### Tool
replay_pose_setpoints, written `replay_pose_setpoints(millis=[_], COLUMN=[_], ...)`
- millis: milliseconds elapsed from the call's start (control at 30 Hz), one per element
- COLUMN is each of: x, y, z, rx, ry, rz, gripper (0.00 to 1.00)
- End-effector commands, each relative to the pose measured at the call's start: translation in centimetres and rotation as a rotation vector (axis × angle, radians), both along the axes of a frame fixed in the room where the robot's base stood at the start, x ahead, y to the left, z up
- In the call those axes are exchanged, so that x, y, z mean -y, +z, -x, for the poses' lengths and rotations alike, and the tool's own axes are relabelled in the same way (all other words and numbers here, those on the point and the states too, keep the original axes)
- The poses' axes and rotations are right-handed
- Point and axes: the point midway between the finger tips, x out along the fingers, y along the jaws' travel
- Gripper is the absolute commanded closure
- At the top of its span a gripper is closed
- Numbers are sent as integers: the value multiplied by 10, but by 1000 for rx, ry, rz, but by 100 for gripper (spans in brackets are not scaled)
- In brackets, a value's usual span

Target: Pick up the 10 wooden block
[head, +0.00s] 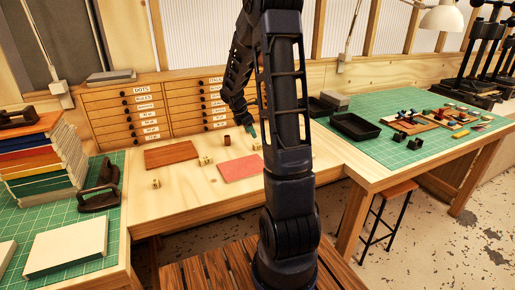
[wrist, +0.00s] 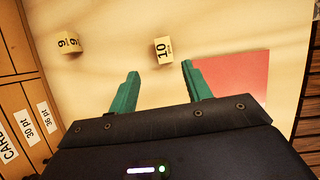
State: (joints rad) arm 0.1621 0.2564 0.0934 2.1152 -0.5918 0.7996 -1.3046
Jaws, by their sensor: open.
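The wooden block marked 10 (wrist: 163,51) is a small pale cuboid with dark print, lying on the pale wooden bench top. In the wrist view it sits just past the tips of my gripper (wrist: 159,68), between the lines of its two green fingers. The fingers are apart with nothing between them. In the head view my gripper (head: 252,131) is low over the bench, partly hidden by my arm. A small pale block (head: 257,146) shows close to it there, but its number is unreadable.
Another block, marked 6 or 9 (wrist: 68,44), lies nearer the drawers (wrist: 22,115). A pink-red board (head: 241,168) lies beside the 10 block. Other small blocks (head: 205,160), a brown board (head: 171,154) and a black tray (head: 355,126) are around.

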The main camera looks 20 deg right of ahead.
Motion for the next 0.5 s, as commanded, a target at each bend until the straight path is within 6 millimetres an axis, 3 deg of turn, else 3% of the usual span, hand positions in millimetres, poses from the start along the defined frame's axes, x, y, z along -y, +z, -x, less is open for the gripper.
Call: replay_pose_setpoints(millis=[133,500], x=[7,16], y=[-19,-39], z=[0,3], rx=[-2,-1], ry=[-2,-2], rz=[-1,0], gripper=[51,51])
